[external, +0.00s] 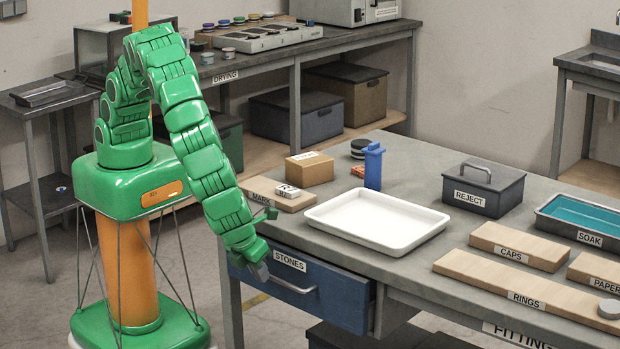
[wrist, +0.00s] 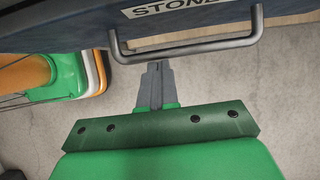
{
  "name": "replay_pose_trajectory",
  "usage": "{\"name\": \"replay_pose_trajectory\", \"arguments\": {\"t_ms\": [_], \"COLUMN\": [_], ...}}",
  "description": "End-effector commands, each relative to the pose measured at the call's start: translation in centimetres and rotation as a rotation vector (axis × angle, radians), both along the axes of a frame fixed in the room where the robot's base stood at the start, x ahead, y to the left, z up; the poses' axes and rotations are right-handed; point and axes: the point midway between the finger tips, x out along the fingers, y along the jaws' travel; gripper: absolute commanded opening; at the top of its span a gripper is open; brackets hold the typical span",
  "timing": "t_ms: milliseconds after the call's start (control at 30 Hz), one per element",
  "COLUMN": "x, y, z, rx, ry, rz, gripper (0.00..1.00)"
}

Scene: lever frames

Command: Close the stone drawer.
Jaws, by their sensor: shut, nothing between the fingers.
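The stone drawer (external: 335,305) is a blue drawer under the near edge of the workbench, with a STONES label and a grey bar handle (external: 293,286). It stands partly pulled out, its front ahead of the bench frame and its side showing at the right. My gripper (external: 261,272) is in front of the left part of the drawer front. In the wrist view the drawer front (wrist: 75,33) fills the top, and my shut, empty gripper (wrist: 157,66) points at the handle (wrist: 190,50).
A white tray (external: 420,247), a blue upright object (external: 373,168), a cardboard box (external: 309,169) and a REJECT box (external: 483,189) stand on the bench top (external: 425,168). A bench leg (external: 230,310) is left of the drawer. Floor before the drawer looks clear.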

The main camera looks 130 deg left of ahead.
Motion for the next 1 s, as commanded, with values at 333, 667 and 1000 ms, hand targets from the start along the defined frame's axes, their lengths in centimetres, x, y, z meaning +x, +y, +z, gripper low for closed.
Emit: {"name": "replay_pose_trajectory", "arguments": {"t_ms": [333,667,1000], "x": [0.0,0.0,-0.1], "y": [3.5,4.0,3.1], "z": [0.1,0.0,-0.3], "rx": [0.0,0.002,0.002], "ry": [0.0,0.002,0.005], "rz": [0.001,0.002,0.003], "gripper": [0.0,0.0,0.0]}}
